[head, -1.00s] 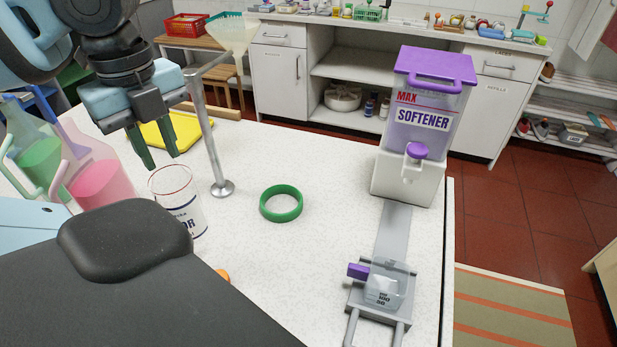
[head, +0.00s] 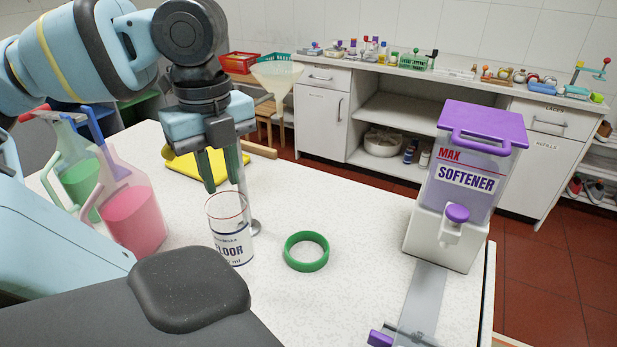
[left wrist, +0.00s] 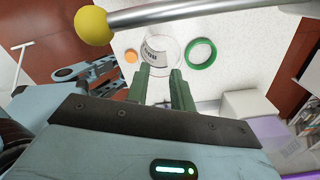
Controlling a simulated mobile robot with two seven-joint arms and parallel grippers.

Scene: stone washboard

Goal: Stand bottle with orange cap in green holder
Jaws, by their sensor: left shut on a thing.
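A clear container (head: 230,248) with a red line near its top and a label ending in "LOOR" is under my left gripper (head: 224,188). The left gripper's green fingers point down at the container's upper edge and are shut on it; the exact contact is unclear. The container also shows past the fingertips in the left wrist view (left wrist: 160,50). A green ring-shaped holder (head: 306,265) lies empty on the white table to its right. A small orange disc (left wrist: 130,56), like a cap, shows beside the container in the left wrist view; no bottle under it can be made out.
A softener dispenser (head: 465,178) stands at right.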

